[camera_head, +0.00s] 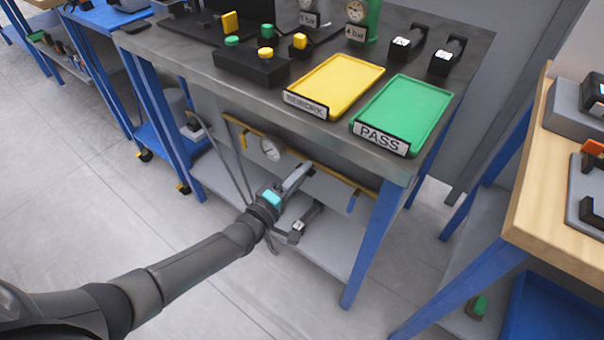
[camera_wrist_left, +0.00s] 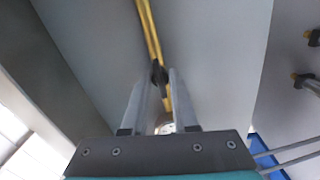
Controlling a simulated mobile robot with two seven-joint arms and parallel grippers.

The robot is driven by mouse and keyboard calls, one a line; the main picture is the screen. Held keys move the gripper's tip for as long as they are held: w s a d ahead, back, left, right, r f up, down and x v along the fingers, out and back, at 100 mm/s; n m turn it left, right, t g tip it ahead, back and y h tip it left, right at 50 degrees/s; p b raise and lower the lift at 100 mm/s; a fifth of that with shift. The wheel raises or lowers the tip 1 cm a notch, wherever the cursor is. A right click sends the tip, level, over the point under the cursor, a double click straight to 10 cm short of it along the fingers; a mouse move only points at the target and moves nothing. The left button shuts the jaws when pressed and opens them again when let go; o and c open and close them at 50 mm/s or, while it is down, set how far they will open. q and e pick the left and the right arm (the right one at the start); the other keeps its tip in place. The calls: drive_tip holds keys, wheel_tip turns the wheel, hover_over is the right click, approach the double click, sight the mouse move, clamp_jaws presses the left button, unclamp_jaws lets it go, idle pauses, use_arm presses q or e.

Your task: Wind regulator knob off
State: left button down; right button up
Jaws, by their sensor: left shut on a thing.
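My left gripper (camera_head: 302,172) reaches under the steel bench's top from the left, at the yellow pipe (camera_head: 325,176). In the left wrist view a small dark knob (camera_wrist_left: 159,73) sits on the yellow pipe (camera_wrist_left: 149,28), between the tips of my left gripper (camera_wrist_left: 161,86). The fingers are shut on it. In the head view the gripper hides the knob. A round white-faced gauge (camera_head: 270,149) is on the pipe, to the left of the gripper. My right gripper is in neither view.
The bench top (camera_head: 215,72) carries a yellow REWORK tray (camera_head: 337,82), a green PASS tray (camera_head: 408,108) and a black button box (camera_head: 250,66). A blue bench leg (camera_head: 372,245) stands to the right.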

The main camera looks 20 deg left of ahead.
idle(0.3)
use_arm(q)
drive_tip(key=c, duration=0.7)
unclamp_jaws()
drive_tip(key=p+v, duration=0.4)
drive_tip(key=v, duration=1.1)
drive_tip(key=shift+s+a, duration=0.1)
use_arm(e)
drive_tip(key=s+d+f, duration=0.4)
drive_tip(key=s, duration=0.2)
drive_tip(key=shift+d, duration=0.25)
